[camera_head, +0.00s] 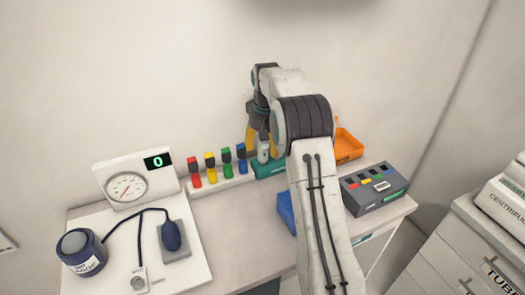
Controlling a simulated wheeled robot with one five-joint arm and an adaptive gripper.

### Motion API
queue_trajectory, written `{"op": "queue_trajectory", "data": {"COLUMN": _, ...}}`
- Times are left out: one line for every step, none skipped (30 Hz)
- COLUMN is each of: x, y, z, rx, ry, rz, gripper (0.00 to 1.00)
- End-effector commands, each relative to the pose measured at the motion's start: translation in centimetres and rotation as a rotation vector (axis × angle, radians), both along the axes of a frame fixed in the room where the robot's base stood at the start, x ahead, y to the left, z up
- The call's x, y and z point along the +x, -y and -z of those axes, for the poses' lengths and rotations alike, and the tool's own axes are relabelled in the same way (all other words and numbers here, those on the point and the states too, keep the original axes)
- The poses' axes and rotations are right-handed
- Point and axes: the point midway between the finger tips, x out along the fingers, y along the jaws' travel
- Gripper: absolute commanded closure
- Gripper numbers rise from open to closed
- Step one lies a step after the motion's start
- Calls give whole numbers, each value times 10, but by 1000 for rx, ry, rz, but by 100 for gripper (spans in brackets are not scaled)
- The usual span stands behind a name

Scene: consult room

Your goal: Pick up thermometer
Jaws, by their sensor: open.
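A small pale grey upright piece (263,151), likely the thermometer, stands at a teal holder (265,171) near the back of the desk. My gripper (262,146), with yellow-orange fingers, points down over the holder. It is open, with its fingers around or just in front of the pale piece; I cannot tell if they touch it. My arm hides the right part of the holder and much of the gripper.
Red, yellow, green and blue-topped items stand in a white rack (222,183) left of the holder. A blood pressure set lies on a white board (187,275). A blue box (286,211), an orange tray (347,147) and a dark grey device (374,189) are near my arm. The wall is close behind.

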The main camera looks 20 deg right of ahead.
Motion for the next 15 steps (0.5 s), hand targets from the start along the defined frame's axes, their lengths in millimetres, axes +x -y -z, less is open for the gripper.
{"op": "queue_trajectory", "data": {"x": 1, "y": -1, "z": 6, "rx": 1, "ry": -4, "rz": 0, "gripper": 38}}
{"op": "queue_trajectory", "data": {"x": 1, "y": -1, "z": 10, "rx": 1, "ry": -4, "rz": 0, "gripper": 38}}
{"op": "queue_trajectory", "data": {"x": 2, "y": -1, "z": 15, "rx": 1, "ry": -4, "rz": 0, "gripper": 38}}
{"op": "queue_trajectory", "data": {"x": 3, "y": -1, "z": 18, "rx": 1, "ry": -3, "rz": 0, "gripper": 38}}
{"op": "queue_trajectory", "data": {"x": 3, "y": -1, "z": 22, "rx": 1, "ry": -3, "rz": 0, "gripper": 38}}
{"op": "queue_trajectory", "data": {"x": 4, "y": -1, "z": 27, "rx": 1, "ry": -3, "rz": 0, "gripper": 38}}
{"op": "queue_trajectory", "data": {"x": 5, "y": -1, "z": 29, "rx": 0, "ry": -2, "rz": 0, "gripper": 38}}
{"op": "queue_trajectory", "data": {"x": 5, "y": -1, "z": 32, "rx": 0, "ry": -2, "rz": 0, "gripper": 38}}
{"op": "queue_trajectory", "data": {"x": 5, "y": 0, "z": 35, "rx": 0, "ry": -2, "rz": 0, "gripper": 38}}
{"op": "queue_trajectory", "data": {"x": 5, "y": 0, "z": 36, "rx": 0, "ry": -1, "rz": 0, "gripper": 38}}
{"op": "queue_trajectory", "data": {"x": 6, "y": 0, "z": 38, "rx": 0, "ry": 0, "rz": 0, "gripper": 38}}
{"op": "queue_trajectory", "data": {"x": 6, "y": 0, "z": 39, "rx": 0, "ry": 0, "rz": 0, "gripper": 38}}
{"op": "queue_trajectory", "data": {"x": 6, "y": 0, "z": 40, "rx": 0, "ry": 1, "rz": 0, "gripper": 38}}
{"op": "queue_trajectory", "data": {"x": 6, "y": 0, "z": 40, "rx": 0, "ry": 1, "rz": 0, "gripper": 38}}
{"op": "queue_trajectory", "data": {"x": 6, "y": 0, "z": 40, "rx": 0, "ry": 1, "rz": 0, "gripper": 38}}
